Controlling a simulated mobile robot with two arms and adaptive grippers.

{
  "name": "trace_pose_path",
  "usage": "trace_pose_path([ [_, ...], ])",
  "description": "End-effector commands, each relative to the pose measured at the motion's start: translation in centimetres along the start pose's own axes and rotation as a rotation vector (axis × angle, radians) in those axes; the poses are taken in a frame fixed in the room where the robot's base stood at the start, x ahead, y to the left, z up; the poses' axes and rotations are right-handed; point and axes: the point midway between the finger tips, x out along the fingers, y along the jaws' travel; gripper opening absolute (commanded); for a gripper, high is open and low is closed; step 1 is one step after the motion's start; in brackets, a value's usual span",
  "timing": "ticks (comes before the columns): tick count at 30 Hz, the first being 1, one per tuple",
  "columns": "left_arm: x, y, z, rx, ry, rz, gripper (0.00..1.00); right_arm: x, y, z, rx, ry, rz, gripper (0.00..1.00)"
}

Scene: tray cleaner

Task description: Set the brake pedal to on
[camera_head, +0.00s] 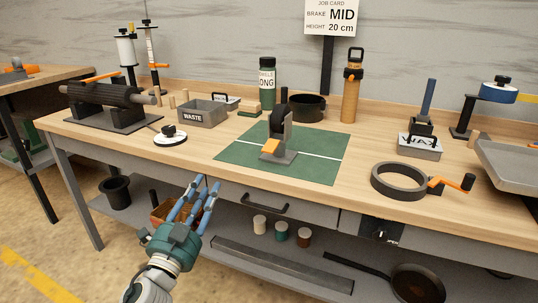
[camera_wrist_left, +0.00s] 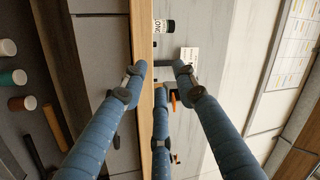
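A small grey stand (camera_head: 281,140) with a black round part and an orange tilted pad (camera_head: 271,146) sits on a green mat (camera_head: 235,155) in the middle of the bench. The orange pad looks like the brake pedal, but I cannot tell its setting. My left gripper (camera_head: 203,187) is in front of the bench's front edge, to the lower left of the stand and apart from it. Its blue fingers are spread, and the left wrist view (camera_wrist_left: 160,82) shows nothing held between them. My right gripper is not in view.
A job card (camera_head: 331,17) reads brake MID, height 20 cm. A grey WASTE bin (camera_head: 203,115), a green bottle (camera_head: 267,82) and a dark ring with an orange crank (camera_head: 398,181) stand around the mat. A drawer handle (camera_head: 264,205) sticks out below the bench top.

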Motion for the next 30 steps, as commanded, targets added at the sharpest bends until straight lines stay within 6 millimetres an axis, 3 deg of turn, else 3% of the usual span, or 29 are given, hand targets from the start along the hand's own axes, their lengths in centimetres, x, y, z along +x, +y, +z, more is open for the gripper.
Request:
trace_pose_path([
  [1,1.8,-1.0,-2.5,0.107,0.126,0.0,0.29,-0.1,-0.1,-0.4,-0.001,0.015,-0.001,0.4],
  [3,3.1,-1.1,-5.3,0.241,0.278,0.027,0.29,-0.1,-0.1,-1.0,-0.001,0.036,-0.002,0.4],
  [6,3.9,-0.3,-7.4,0.394,0.426,0.085,0.29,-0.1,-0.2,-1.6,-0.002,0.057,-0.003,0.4],
  [10,4.2,0.8,-8.1,0.506,0.521,0.148,0.29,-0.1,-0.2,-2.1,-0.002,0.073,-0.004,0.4],
  [16,5.2,1.5,-8.8,0.533,0.546,0.167,0.29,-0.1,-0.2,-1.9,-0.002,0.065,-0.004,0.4],
  [23,8.8,2.6,-10.8,0.532,0.547,0.165,0.29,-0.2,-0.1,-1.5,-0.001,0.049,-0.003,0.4],
  [30,12.1,3.8,-12.4,0.53,0.544,0.165,0.29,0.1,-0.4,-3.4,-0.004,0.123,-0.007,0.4],
])
